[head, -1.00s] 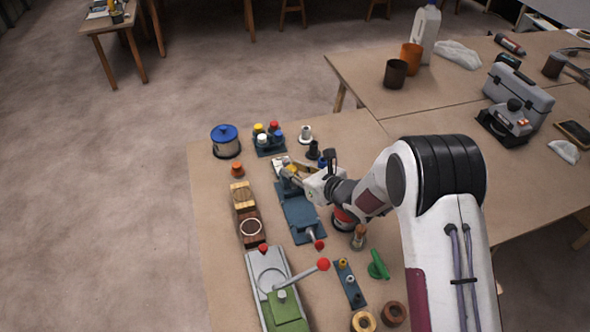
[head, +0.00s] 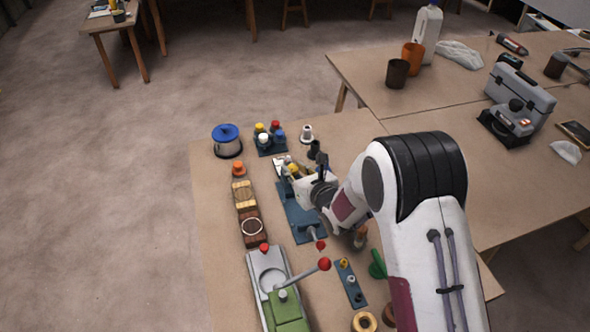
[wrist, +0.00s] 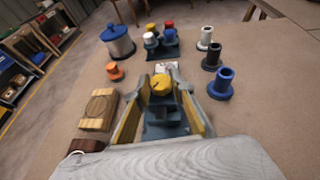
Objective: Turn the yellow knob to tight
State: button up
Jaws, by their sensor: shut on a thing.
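The yellow knob (wrist: 161,84) is a round cap with a dark mark on its top, at the far end of a blue fixture (wrist: 163,131). My gripper (wrist: 160,80) is shut on the knob, with one yellow-padded finger on each side of it. In the head view my gripper (head: 289,172) is at the far end of the same blue fixture (head: 299,222). There the hand covers most of the knob. I cannot read any tight marking.
Caps on a blue rack (head: 271,149), a blue-lidded pot (head: 227,141) and an orange knob (head: 239,169) stand beyond and left. Black (wrist: 212,56) and blue (wrist: 221,84) spools stand close on the right. A wooden block (wrist: 98,109) is left. A red-balled lever (head: 323,264) is nearer.

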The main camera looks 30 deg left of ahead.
jog(key=shift+a+r, duration=0.15)
jog(key=shift+r, duration=0.1)
jog(key=o, duration=1.1)
jog(key=shift+o, duration=0.2)
jog(key=shift+f, duration=0.15)
jog(key=shift+s+d, duration=0.1)
jog(key=shift+d, duration=0.2)
jog(key=shift+v, duration=0.8)
notch_tip(320, 180, up, 8)
jog(key=s+d, duration=0.1)
jog(key=d, duration=0.1)
jog(key=shift+s, duration=0.35)
